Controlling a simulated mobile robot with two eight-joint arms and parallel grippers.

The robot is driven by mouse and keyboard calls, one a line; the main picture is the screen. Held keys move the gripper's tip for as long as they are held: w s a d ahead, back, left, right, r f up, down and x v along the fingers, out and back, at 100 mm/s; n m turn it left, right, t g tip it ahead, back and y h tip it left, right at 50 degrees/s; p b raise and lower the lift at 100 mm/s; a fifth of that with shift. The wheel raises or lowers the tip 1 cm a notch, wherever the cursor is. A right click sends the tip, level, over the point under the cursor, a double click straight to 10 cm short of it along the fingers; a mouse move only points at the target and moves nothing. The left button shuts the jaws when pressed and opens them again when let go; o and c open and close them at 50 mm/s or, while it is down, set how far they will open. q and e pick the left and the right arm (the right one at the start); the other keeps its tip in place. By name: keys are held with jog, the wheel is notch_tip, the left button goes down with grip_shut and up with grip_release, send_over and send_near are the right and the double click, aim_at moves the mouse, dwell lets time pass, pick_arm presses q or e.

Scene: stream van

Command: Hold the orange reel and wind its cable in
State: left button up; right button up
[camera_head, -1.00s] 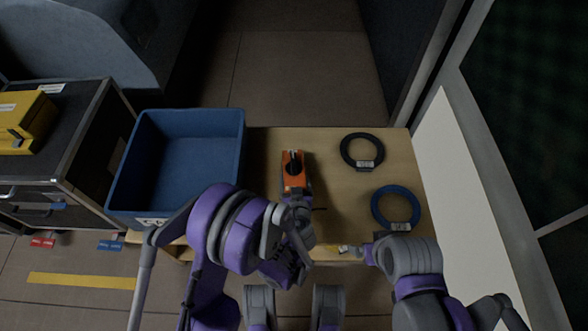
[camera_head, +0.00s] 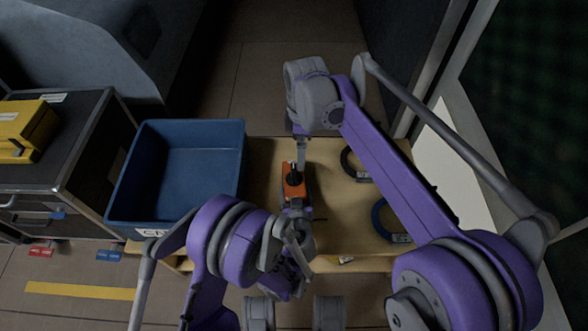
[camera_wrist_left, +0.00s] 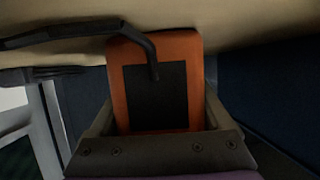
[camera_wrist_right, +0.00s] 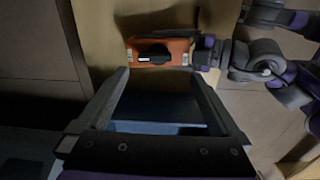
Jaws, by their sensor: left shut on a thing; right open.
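The orange reel (camera_head: 293,183) stands on the wooden table between my two arms, with a dark crank or knob on top. My left gripper (camera_head: 297,212) is shut on its near end. In the left wrist view the reel's orange face with a black panel (camera_wrist_left: 157,97) sits between my left fingers, and a dark cable or handle crosses over it. My right gripper (camera_head: 299,150) hangs over the far side of the reel. In the right wrist view it is open (camera_wrist_right: 160,82), with the reel (camera_wrist_right: 160,52) beyond its fingertips and nothing between the fingers.
A blue bin (camera_head: 195,140) stands left of the reel. A black cable coil (camera_head: 350,163) and a blue cable coil (camera_head: 380,220) lie on the table's right, partly under my right arm. A yellow case (camera_head: 28,130) sits on the cabinet at far left.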

aim_at(294, 172)
jog(key=shift+n, duration=0.8)
jog(key=f, duration=0.4)
jog(key=w+a+f, duration=0.1)
jog(key=f, duration=0.3)
jog(key=a+f, duration=0.1)
jog(key=f, duration=0.3)
jog(key=shift+w+f, duration=0.2)
jog(key=shift+f, duration=0.15)
jog(key=c, duration=1)
